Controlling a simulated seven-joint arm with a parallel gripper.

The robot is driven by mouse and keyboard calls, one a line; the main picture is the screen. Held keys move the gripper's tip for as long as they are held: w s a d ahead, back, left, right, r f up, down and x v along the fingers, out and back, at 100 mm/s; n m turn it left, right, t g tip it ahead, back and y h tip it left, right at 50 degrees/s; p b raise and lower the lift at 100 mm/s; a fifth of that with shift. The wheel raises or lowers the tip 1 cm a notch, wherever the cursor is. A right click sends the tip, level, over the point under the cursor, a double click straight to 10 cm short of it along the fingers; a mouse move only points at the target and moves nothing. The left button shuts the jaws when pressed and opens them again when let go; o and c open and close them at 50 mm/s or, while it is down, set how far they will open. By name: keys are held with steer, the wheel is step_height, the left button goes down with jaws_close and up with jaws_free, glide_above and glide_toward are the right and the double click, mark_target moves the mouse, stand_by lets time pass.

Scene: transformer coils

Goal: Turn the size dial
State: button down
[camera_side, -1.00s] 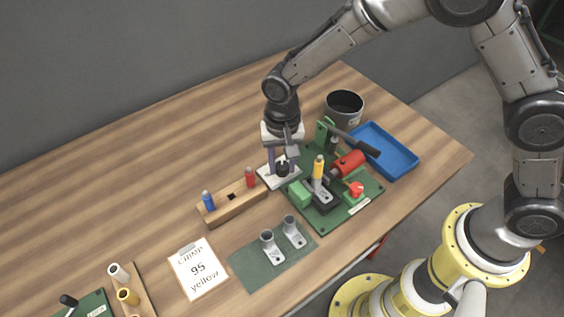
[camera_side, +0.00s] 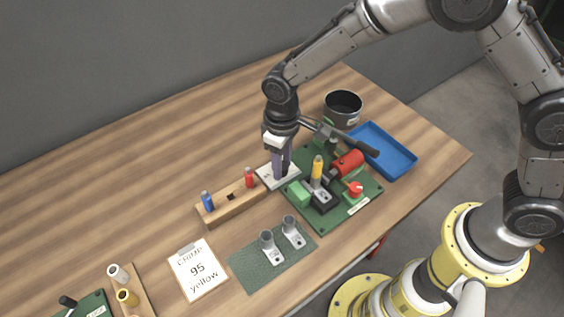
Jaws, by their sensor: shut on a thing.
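The size dial, a dark knob on a pale square plate (camera_side: 266,177), stands at the left edge of the green press board. My gripper (camera_side: 283,177) points straight down over the plate. Its purple-grey fingers are shut on the dial knob, which they now hide almost wholly. Any marks on the plate are too small to read. A card (camera_side: 198,270) at the front reads "CRIMP 95 yellow".
The green board (camera_side: 325,222) right of the gripper carries a yellow-topped piece (camera_side: 317,167), a red cylinder (camera_side: 347,163), a red button (camera_side: 355,188) and a dark lever. A wooden block (camera_side: 232,203) with blue and red pegs stands close left. A blue tray (camera_side: 390,160) and black pot (camera_side: 342,107) are behind.

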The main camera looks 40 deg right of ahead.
steer(key=n, duration=0.4)
steer(key=shift+w+r+n, duration=0.1)
steer(key=shift+n, duration=1.7)
steer(key=shift+c, duration=2.4)
jaws_free()
step_height(320, 180, up, 14)
